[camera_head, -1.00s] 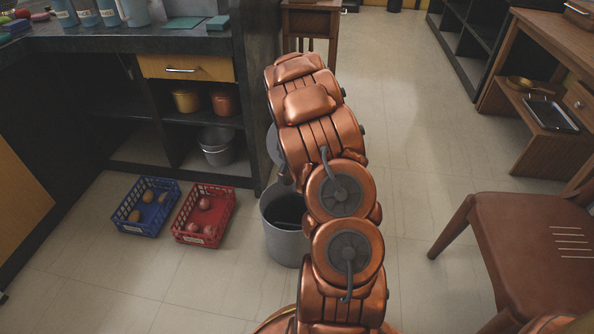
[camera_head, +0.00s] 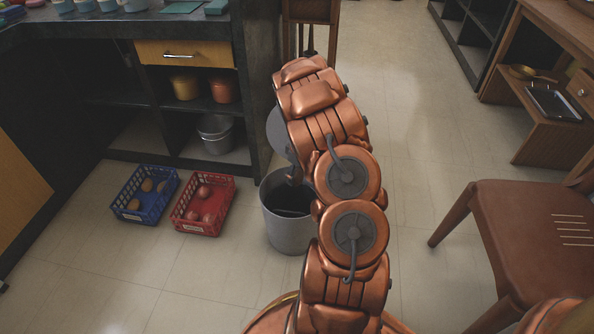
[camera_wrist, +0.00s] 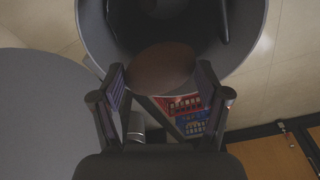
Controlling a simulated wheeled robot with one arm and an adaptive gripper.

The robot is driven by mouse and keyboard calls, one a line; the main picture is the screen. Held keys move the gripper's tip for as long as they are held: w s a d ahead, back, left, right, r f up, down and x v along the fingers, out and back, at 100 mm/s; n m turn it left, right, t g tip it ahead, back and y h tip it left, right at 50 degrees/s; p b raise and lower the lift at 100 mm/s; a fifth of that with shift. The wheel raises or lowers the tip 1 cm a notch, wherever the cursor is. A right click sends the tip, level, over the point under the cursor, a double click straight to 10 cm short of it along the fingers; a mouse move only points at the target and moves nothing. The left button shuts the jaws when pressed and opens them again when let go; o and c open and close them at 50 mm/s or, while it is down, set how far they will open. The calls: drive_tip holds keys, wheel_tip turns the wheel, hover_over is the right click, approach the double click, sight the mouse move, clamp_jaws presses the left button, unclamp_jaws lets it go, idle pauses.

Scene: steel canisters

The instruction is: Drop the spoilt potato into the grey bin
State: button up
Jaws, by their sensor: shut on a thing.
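My gripper (camera_wrist: 160,85) is shut on a brown potato (camera_wrist: 160,66), which sits between the fingertips in the wrist view. The grey bin (camera_wrist: 98,38) lies below and beyond it, and the potato overlaps the bin's opening near its rim. In the head view the grey bin (camera_head: 288,236) stands on the floor left of my arm, with a dark inside. My arm hides part of the bin's right side, and it mostly hides the gripper and the potato there. I cannot tell the potato's exact height above the rim.
A blue crate (camera_head: 133,216) and a red crate (camera_head: 196,227) with potatoes stand on the floor left of the bin. A dark counter with shelves (camera_head: 170,121) is behind them. A brown chair (camera_head: 520,225) stands at the right. Floor between the chair and my arm is clear.

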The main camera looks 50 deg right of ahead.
sight(300, 176)
drive_tip(key=o, duration=1.5)
drive_tip(key=shift+c, duration=0.2)
wheel_tip(300, 176, up, 12)
drive_tip(key=s, duration=0.1)
drive_tip(key=shift+s+d, duration=0.15)
drive_tip(key=shift+s, duration=0.05)
